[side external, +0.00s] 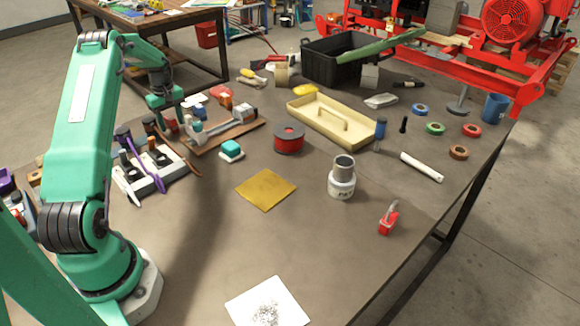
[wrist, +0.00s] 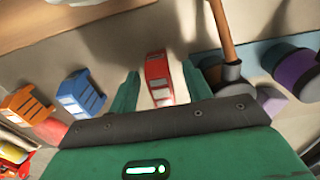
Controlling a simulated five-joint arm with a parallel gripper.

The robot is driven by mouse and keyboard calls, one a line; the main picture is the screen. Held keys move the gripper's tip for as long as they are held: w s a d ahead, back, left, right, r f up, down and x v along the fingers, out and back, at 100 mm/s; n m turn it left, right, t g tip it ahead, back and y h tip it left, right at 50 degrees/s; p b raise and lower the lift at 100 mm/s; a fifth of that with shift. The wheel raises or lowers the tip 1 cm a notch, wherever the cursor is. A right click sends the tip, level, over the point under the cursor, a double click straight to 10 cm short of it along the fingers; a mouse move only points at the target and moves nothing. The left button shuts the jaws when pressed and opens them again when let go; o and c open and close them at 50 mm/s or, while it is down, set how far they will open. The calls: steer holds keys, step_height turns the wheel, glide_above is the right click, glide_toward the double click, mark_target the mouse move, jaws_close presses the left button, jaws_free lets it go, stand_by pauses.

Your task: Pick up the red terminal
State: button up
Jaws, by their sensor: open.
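The red terminal (wrist: 157,76) shows in the wrist view, a small red block with pale windows in its face. It sits between the two green fingers of my gripper (wrist: 162,84), which are open on either side of it. Whether either finger touches it I cannot tell. In the side view my gripper (side external: 168,112) is low over the back left of the table, and its arm hides part of what lies there.
A blue terminal (wrist: 78,93) and an orange one (wrist: 25,102) lie left of the red one in the wrist view. A brown-handled tool (wrist: 222,35) stands close to the right finger. In the side view, a wooden board with a vise (side external: 222,126) lies close to my gripper.

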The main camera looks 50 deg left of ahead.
mark_target(170, 118)
jaws_close()
steer(key=shift+r, duration=0.1)
steer(key=shift+r, duration=4.95)
